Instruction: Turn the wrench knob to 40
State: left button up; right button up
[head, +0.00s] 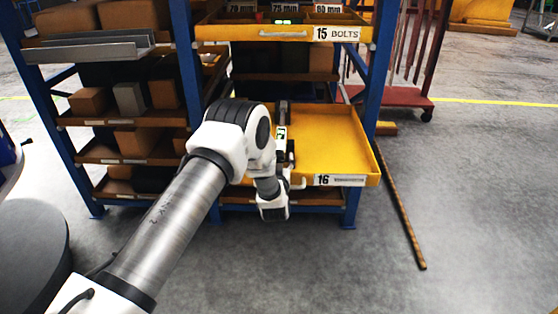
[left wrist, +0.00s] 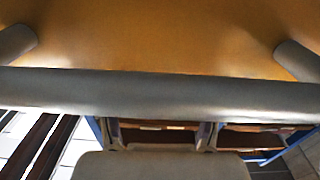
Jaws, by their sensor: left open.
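A dark wrench (head: 282,128) with a small lit green display lies in the pulled-out yellow drawer 16 (head: 335,143), along its left side. My left arm covers part of that drawer, and I cannot make out the wrench's knob or its reading. My left gripper (head: 272,206) is low in front of the drawer front, by the handle's left part; its fingers are not clear there. In the left wrist view, a thick grey bar (left wrist: 160,95), seemingly the drawer handle, crosses close before a yellow-orange surface. The left gripper is open. My right gripper is out of view.
The blue rack (head: 184,60) holds boxes on shelves at left. The floor at front right is clear.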

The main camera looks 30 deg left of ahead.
pick_arm(q)
jog(key=v, duration=1.2)
jog(key=s+d+f+m+g+h, duration=0.2)
jog(key=s+d+f+g+h, duration=0.25)
jog(key=s+f, duration=0.6)
jog(key=s+d+f+m+g+h, duration=0.25)
jog(key=s+d+f+g, duration=0.25)
jog(key=s+f, duration=0.6)
jog(key=s+d+m+g+h, duration=0.1)
jog(key=s+d+g, duration=0.15)
jog(key=s, duration=0.45)
jog(key=s+d+g+h, duration=0.1)
jog(key=s+g, duration=0.2)
jog(key=s, duration=0.3)
notch_tip(320, 180, up, 16)
jog(key=p, duration=1.6)
jog(key=shift+s+g, duration=0.3)
jog(key=shift+r, duration=0.1)
